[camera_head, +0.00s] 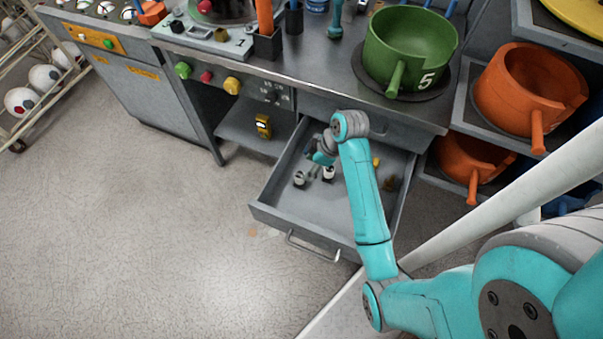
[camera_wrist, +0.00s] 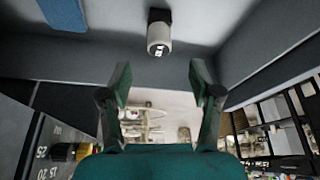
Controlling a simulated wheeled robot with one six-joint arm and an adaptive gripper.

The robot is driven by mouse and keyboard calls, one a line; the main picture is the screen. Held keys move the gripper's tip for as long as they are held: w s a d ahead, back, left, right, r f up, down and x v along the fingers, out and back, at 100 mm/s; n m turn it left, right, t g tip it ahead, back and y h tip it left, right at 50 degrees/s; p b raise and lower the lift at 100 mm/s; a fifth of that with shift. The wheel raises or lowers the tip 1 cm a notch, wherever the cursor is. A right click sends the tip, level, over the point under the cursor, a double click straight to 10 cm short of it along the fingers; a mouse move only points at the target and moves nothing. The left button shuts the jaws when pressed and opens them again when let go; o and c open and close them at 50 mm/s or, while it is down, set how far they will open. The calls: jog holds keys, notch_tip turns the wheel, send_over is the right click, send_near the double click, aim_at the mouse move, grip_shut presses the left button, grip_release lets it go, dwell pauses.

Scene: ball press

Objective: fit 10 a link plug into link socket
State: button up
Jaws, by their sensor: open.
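My gripper (camera_wrist: 157,82) is open, with its two fingers wide apart and nothing between them in the wrist view. In the head view my gripper (camera_head: 319,152) is over the open drawer (camera_head: 285,215). A pale cylinder with a dark end and a small dark mark (camera_wrist: 159,38) is in the wrist view, beyond the fingertips and not touched. Two small pale-and-dark pieces are in the drawer near my gripper, a left one (camera_head: 299,179) and a right one (camera_head: 328,173). I cannot tell which piece is the link plug or the link socket.
A small yellow piece (camera_head: 376,162) and a brownish piece (camera_head: 390,184) are at the drawer's right. The counter (camera_head: 330,82) above holds a green pot (camera_head: 410,50). Orange pots (camera_head: 525,90) stand on shelves at the right. The floor at left is clear.

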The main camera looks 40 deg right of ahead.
aim_at(301, 175)
jog(key=shift+x, duration=4.05)
grip_shut()
jog(key=shift+r, duration=0.15)
